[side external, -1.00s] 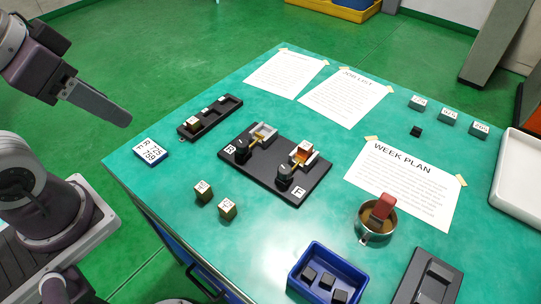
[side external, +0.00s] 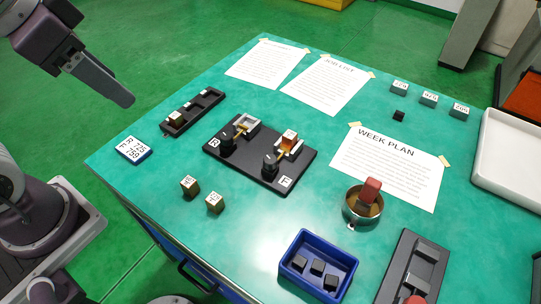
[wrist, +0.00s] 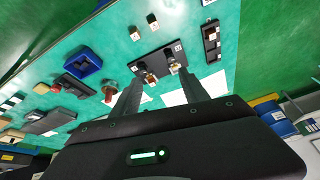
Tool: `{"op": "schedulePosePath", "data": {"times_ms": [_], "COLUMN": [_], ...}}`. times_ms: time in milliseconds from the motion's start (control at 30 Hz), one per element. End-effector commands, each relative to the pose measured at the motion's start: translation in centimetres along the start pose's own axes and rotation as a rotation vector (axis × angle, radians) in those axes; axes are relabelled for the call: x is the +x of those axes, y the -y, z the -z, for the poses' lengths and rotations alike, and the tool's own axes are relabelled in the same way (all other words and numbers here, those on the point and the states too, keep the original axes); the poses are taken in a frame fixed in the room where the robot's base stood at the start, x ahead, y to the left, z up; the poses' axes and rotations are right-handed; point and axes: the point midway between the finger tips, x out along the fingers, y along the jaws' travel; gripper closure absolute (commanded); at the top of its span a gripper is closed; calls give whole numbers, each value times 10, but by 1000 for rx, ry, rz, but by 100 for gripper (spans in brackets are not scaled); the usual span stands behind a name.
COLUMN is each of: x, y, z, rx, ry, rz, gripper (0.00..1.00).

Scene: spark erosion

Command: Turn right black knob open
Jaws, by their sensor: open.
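A black plate (side external: 232,171) with two small vises lies on the green table, and it also shows upside down in the wrist view (wrist: 152,53). The right black knob (side external: 270,164) stands on the plate by the right vise (side external: 289,150), which has a copper-coloured block in it. The left black knob (side external: 227,142) is by the left vise, near the "B" label. My gripper (side external: 122,99) is beyond the table's left edge in the side view, well apart from both knobs. Its two open fingers are empty in the wrist view (wrist: 158,75).
Two brass cubes (side external: 189,186) sit in front of the plate. A black rack (side external: 205,106) and a blue-edged number card (side external: 132,150) lie to its left. A blue bin (side external: 298,280), a metal cup (side external: 352,211) and a "WEEK PLAN" sheet (side external: 387,170) are to its right.

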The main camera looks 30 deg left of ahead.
Motion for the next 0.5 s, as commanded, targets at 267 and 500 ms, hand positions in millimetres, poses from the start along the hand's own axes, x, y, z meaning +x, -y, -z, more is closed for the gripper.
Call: {"op": "schedulePosePath", "data": {"times_ms": [267, 500], "x": [132, 266], "y": [-40, -89], "z": [121, 134], "rx": [686, 1132], "ry": [210, 311], "rz": [-163, -279], "gripper": [48, 48]}}
